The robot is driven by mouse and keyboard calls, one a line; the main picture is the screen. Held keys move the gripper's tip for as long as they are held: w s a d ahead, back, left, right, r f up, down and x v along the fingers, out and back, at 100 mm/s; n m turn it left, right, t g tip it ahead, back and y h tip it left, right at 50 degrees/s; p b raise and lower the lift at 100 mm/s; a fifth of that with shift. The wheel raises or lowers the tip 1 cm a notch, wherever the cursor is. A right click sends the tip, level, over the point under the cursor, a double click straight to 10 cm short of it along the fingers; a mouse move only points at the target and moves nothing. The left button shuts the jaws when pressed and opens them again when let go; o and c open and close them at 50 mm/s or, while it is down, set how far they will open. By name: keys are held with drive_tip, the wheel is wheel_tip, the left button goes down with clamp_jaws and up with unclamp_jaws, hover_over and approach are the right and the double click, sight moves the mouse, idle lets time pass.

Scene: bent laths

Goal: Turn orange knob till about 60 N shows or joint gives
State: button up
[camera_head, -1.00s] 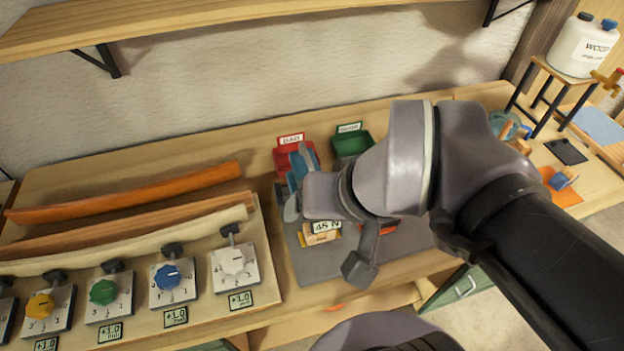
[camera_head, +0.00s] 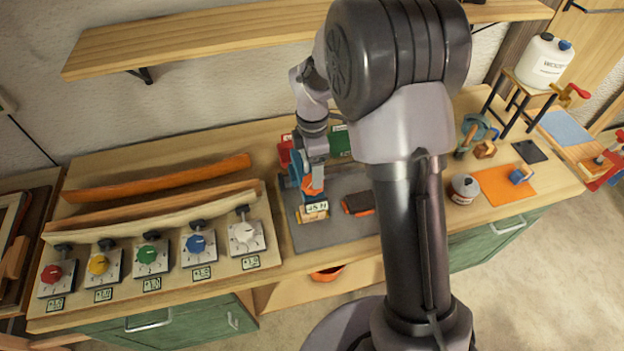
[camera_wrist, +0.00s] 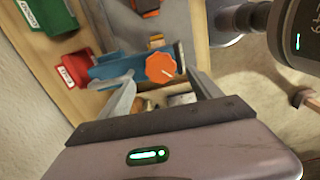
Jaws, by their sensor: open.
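The orange knob (camera_head: 311,187) sits on the front of a blue clamp-like fixture (camera_head: 296,163) on the grey mat (camera_head: 335,238). A small display (camera_head: 316,207) in front of it reads 45 N. My gripper (camera_head: 313,172) reaches down over the knob from above and behind. In the wrist view the orange knob (camera_wrist: 160,67) shows between the tips of my gripper (camera_wrist: 160,80). One open finger is on each side of it, and gaps seem to remain. The blue fixture (camera_wrist: 115,68) extends to the left. My arm hides part of the bench in the head view.
Red (camera_head: 285,150) and green (camera_head: 340,143) bins stand close behind the fixture. A dark block with orange (camera_head: 358,203) lies to its right on the mat. Bent laths (camera_head: 150,205) and several coloured dials fill the left bench. A shelf (camera_head: 200,38) hangs above.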

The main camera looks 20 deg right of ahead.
sight(306, 185)
wheel_tip(306, 185, down, 6)
drive_tip(key=shift+r+b, duration=0.1)
drive_tip(key=shift+b, duration=0.2)
drive_tip(key=shift+c, duration=0.4)
drive_tip(key=c, duration=1.3)
drive_tip(key=m, duration=0.4)
drive_tip(key=o, duration=1.4)
